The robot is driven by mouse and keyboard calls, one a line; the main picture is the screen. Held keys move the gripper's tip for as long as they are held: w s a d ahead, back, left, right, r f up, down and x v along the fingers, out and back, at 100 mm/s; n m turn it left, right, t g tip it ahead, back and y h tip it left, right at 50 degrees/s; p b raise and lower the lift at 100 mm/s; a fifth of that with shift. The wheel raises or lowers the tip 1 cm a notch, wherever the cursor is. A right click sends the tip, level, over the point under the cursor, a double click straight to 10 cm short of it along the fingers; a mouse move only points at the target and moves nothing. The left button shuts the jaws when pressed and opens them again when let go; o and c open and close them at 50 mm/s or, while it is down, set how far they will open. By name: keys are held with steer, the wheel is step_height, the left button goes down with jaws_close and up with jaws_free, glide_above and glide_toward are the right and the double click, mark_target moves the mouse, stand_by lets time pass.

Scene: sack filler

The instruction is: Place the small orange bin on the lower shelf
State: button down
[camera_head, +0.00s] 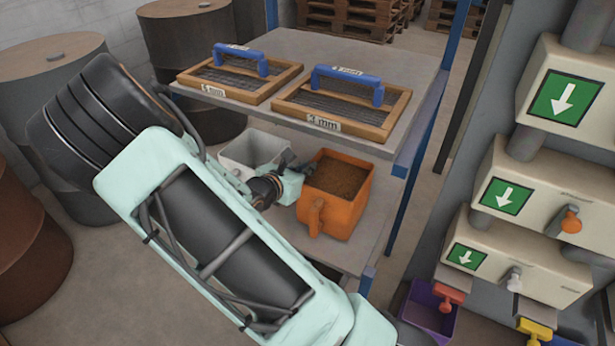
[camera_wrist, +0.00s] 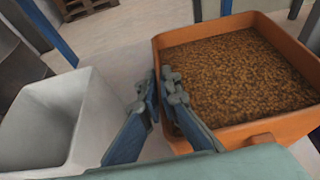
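The small orange bin (camera_head: 331,211), full of brown grains, is over the lower shelf (camera_head: 348,255) near its front edge, handle toward the front. It looks upright; I cannot tell whether its base fully rests on the shelf. My gripper (camera_head: 285,169) is at the bin's left side. In the wrist view my gripper (camera_wrist: 160,88) straddles the left wall of the orange bin (camera_wrist: 290,38), one finger inside and one outside. The fingers look shut on that wall, with only a narrow gap.
A white bin (camera_head: 240,150) stands left of the orange bin, close behind my gripper. The upper shelf (camera_head: 330,45) holds two wooden sieves with blue handles (camera_head: 345,84) just above. Blue posts (camera_head: 412,180) bound the rack. Dispensers (camera_head: 530,190) stand to the right, drums (camera_head: 50,60) to the left.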

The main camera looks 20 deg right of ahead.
steer(key=shift+f+b, duration=0.3)
steer(key=shift+f, duration=0.45)
steer(key=shift+f, duration=0.15)
steer(key=c, duration=2.2)
jaws_free()
steer(key=shift+o, duration=0.2)
steer(key=p+v, duration=0.3)
steer(key=v, duration=0.9)
